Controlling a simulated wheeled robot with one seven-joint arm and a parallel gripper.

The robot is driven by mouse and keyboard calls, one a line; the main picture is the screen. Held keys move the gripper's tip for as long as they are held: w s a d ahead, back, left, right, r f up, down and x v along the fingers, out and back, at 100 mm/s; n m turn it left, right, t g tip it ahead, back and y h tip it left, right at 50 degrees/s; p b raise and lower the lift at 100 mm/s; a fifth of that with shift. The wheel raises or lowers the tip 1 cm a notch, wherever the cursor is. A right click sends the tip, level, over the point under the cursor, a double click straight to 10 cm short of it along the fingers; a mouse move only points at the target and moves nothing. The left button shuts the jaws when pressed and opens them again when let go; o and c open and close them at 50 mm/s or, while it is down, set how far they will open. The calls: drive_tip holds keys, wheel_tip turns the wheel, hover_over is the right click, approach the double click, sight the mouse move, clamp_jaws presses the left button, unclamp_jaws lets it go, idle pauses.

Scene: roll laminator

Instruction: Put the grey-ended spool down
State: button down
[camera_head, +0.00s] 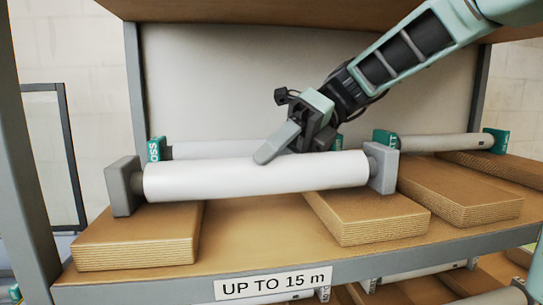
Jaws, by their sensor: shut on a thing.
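The grey-ended spool (240,180) is a white roll with a grey square block at each end. It lies level across two wooden blocks on the shelf, or just above them; I cannot tell whether it touches them. My gripper (285,145) comes down from the upper right and is shut on the spool near the middle of the roll. One grey finger shows against the near top of the roll; the other finger is hidden behind it.
The left wooden block (140,250) and middle wooden block (375,222) rest on the shelf (255,240), labelled "UP TO 15 m". Green-ended spools stand behind (215,149) and at right (440,142). A shelf board (240,10) hangs above, with uprights at both sides.

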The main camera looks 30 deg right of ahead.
drive_tip(key=c, duration=0.6)
unclamp_jaws()
drive_tip(key=shift+c, duration=0.2)
drive_tip(key=b+v, duration=0.1)
drive_tip(key=v, duration=0.6)
drive_tip(key=shift+d+b, duration=0.25)
drive_tip(key=shift+b, duration=0.1)
drive_tip(key=shift+w+r, duration=0.1)
drive_tip(key=shift+r, duration=0.05)
